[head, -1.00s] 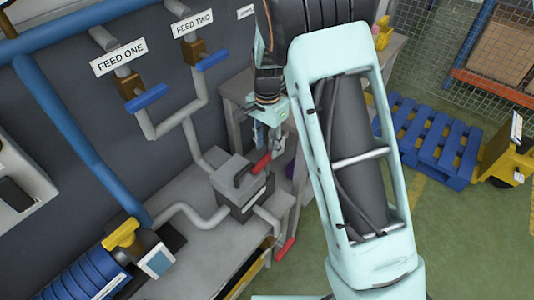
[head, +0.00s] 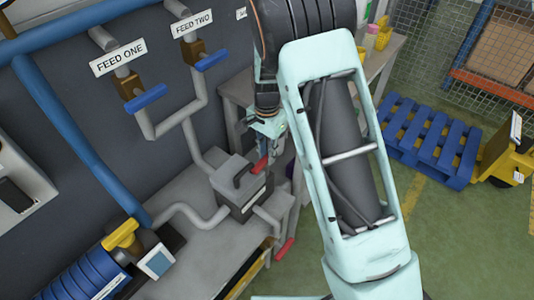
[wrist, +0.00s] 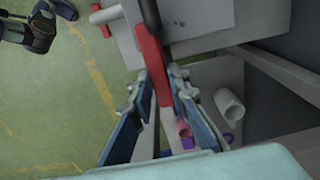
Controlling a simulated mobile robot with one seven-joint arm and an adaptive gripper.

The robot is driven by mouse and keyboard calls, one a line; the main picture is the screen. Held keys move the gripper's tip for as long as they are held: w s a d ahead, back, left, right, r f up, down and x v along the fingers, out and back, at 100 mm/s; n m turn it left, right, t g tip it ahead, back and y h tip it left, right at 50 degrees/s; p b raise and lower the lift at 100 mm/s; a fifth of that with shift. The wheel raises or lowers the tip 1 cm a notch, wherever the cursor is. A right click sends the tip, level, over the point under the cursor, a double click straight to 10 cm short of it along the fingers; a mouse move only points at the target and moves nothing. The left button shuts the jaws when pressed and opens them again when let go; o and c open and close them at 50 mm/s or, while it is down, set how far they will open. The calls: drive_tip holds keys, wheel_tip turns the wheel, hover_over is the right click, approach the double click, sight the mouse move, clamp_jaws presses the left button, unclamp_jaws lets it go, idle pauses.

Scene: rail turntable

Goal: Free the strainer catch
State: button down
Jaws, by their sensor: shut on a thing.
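The strainer (head: 238,188) is a grey box with a dark handle on its lid, set in the pipework on the bench. Its red catch (head: 261,164) shows at the box's far right side, partly hidden by my gripper. In the wrist view the red catch (wrist: 149,55) is a long bar running down between the blue fingers. My gripper (wrist: 157,85) is shut on this bar, a finger on either side. In the head view my gripper (head: 268,140) reaches down over the catch, and its fingertips are hard to make out.
Two blue-handled valves under the FEED ONE sign (head: 118,57) and FEED TWO sign (head: 192,23) are on the wall. A red-handled pipe end (head: 285,248) sticks out at the bench's front. A blue pallet (head: 435,140) lies on the floor to the right.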

drive_tip(key=shift+n, duration=0.3)
drive_tip(key=n+b, duration=0.1)
drive_tip(key=n, duration=0.1)
drive_tip(key=shift+w+n, duration=0.1)
drive_tip(key=shift+n, duration=0.2)
drive_tip(key=n+b, duration=0.1)
drive_tip(key=n, duration=0.3)
drive_tip(key=shift+a+n, duration=0.15)
drive_tip(key=shift+n, duration=0.15)
drive_tip(key=n, duration=0.4)
drive_tip(key=shift+a, duration=0.15)
drive_tip(key=shift+n, duration=1.9)
drive_tip(key=shift+a, duration=0.1)
drive_tip(key=c, duration=1.8)
unclamp_jaws()
drive_tip(key=shift+c, duration=0.2)
drive_tip(key=shift+b, duration=0.3)
